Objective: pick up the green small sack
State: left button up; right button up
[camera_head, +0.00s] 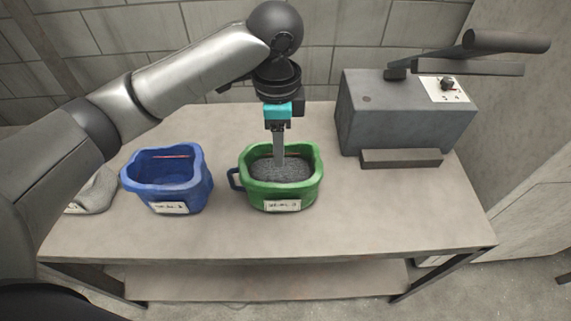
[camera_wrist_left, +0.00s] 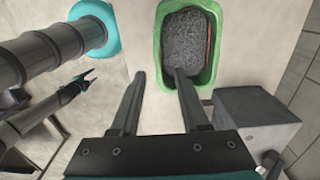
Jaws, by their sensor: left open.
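The green small sack (camera_head: 255,192) stands upright on the table, open at the top and filled with dark grey grains, with a white label on its front and a handle on its left. In the left wrist view the green sack (camera_wrist_left: 158,48) lies beyond the fingertips. My left gripper (camera_head: 279,160) points down over the sack's opening. In the left wrist view the left gripper (camera_wrist_left: 160,74) is open, nothing between its fingers; its right finger overlaps the sack's near end, its left finger shows outside the sack. I cannot tell whether it touches the sack.
A blue sack (camera_head: 201,190) stands left of the green one, and a pale grey sack (camera_head: 95,192) is partly hidden by my arm. A grey machine with a lever (camera_head: 405,120) stands at the back right. The table's front right (camera_head: 390,215) is clear.

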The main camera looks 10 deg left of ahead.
pick_arm(q)
jog(key=b, duration=0.1)
send_over(280, 187)
notch_tip(280, 187, down, 5)
jog(key=shift+w+a+r, duration=0.1)
notch_tip(280, 187, down, 4)
jog(key=shift+f+b, duration=0.15)
jog(key=shift+b, duration=0.3)
jog(key=shift+f, duration=0.45)
notch_tip(280, 187, down, 5)
jog(key=shift+w+f+b, duration=0.1)
jog(key=shift+b, duration=0.55)
pick_arm(e)
jog(key=s+f, duration=0.3)
jog(key=shift+d+f, duration=0.15)
jog(key=shift+d, duration=0.05)
pick_arm(q)
jog(key=shift+c, duration=0.2)
grip_shut()
pick_arm(e)
jog(key=shift+s+g, duration=0.15)
jog(key=shift+g, duration=0.15)
pick_arm(q)
jog(key=shift+s, duration=0.2)
